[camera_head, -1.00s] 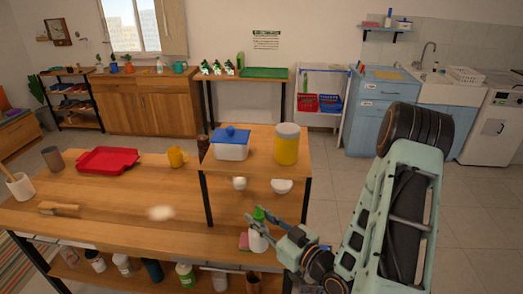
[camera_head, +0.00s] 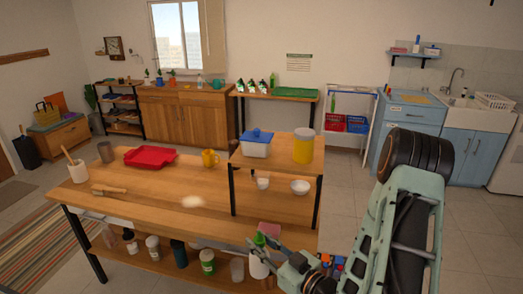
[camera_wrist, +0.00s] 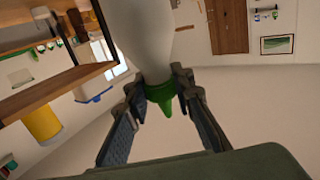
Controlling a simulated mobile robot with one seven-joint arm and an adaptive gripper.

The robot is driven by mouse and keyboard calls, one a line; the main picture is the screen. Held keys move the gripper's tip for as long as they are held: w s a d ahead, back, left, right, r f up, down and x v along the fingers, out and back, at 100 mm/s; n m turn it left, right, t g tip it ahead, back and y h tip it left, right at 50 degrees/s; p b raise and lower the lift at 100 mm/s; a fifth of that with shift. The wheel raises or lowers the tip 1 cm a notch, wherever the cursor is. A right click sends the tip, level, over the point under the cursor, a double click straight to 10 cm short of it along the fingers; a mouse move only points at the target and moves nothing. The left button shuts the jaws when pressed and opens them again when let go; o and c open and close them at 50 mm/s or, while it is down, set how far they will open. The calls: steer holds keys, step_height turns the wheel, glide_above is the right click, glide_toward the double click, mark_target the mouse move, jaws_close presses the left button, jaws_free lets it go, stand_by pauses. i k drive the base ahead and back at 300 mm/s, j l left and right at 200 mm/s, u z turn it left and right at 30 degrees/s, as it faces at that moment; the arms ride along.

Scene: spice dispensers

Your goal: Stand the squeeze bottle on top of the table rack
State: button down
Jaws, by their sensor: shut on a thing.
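The squeeze bottle (camera_head: 258,268) is white with a green cap. My gripper (camera_head: 271,250) is shut on it near the cap, and the bottle appears in front of the table's near edge. In the wrist view the white body (camera_wrist: 147,38) and green nozzle (camera_wrist: 163,97) show between my fingers (camera_wrist: 160,88). The table rack (camera_head: 236,160) is a wooden shelf on black legs at the right of the table (camera_head: 150,207). Its top bears a white box with a blue lid (camera_head: 257,145) and a yellow canister (camera_head: 303,148). The front strip of its top is bare.
Under the rack sit a white bowl (camera_head: 300,188) and a small white cup (camera_head: 262,184). A pink block (camera_head: 269,229) lies near the table edge by my gripper. Several bottles, including a green-labelled one (camera_head: 208,262), stand on the lower shelf.

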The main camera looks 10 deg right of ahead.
mark_target(289, 141)
steer(key=l+u, duration=0.1)
steer(key=u, duration=2.05)
steer(key=k+l, duration=0.25)
steer(key=l, duration=0.2)
steer(key=k+l, duration=0.25)
steer(key=l, duration=0.15)
steer(key=k+l, duration=0.2)
steer(key=l, duration=0.25)
steer(key=k+l, duration=0.25)
steer(key=l, duration=0.2)
steer(key=k+l, duration=0.25)
steer(key=l, duration=0.15)
steer(key=k+l, duration=0.25)
steer(key=l, duration=0.2)
steer(key=k+l, duration=0.2)
steer(key=l, duration=0.25)
steer(key=k+l, duration=0.25)
steer(key=l, duration=0.15)
